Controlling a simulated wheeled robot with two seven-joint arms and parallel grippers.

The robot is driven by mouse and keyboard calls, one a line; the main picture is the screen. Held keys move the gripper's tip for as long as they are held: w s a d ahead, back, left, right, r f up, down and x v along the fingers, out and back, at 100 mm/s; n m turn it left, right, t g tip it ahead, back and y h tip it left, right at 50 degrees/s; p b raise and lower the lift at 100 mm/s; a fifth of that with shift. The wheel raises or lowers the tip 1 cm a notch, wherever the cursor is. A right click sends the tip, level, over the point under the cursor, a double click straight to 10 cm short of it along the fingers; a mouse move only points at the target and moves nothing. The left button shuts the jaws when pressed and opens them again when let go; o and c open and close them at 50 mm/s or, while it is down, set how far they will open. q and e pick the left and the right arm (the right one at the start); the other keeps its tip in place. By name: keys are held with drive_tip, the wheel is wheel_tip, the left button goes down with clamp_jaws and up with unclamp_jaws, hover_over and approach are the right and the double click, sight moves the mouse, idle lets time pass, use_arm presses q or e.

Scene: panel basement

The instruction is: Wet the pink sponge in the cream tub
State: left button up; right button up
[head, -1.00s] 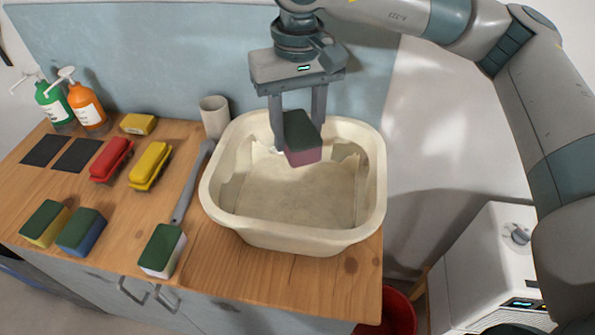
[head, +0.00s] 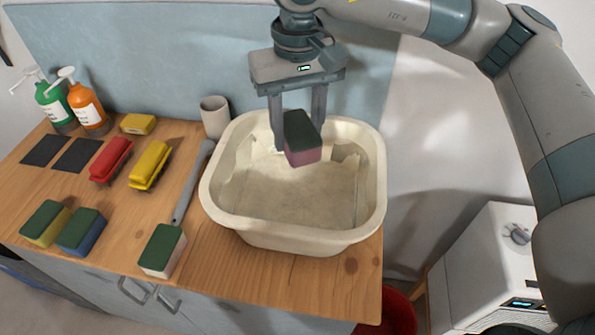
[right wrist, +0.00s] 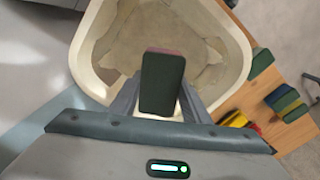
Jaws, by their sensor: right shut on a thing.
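The pink sponge (head: 303,157) has a dark green scouring top and is held above the cream tub. My right gripper (head: 298,130) is shut on it, with one finger on each side. In the right wrist view the sponge (right wrist: 162,84) shows mostly its green face, with a thin pink edge. The cream tub (head: 295,238) stands at the right end of the wooden counter, and its rim also shows in the right wrist view (right wrist: 84,47). What looks like shallow clear water lies inside it. The sponge appears apart from the tub's floor. My left gripper is out of view.
A white-and-green sponge (head: 162,250), yellow (head: 45,223) and blue (head: 81,232) sponges, and red (head: 111,159) and yellow (head: 150,164) brushes lie further left. A red bucket (head: 398,312) is below.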

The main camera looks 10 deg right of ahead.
sight(298, 128)
drive_tip(key=shift+r, duration=0.1)
drive_tip(key=shift+r+p, duration=0.4)
drive_tip(key=shift+r, duration=1.5)
drive_tip(key=shift+s, duration=0.1)
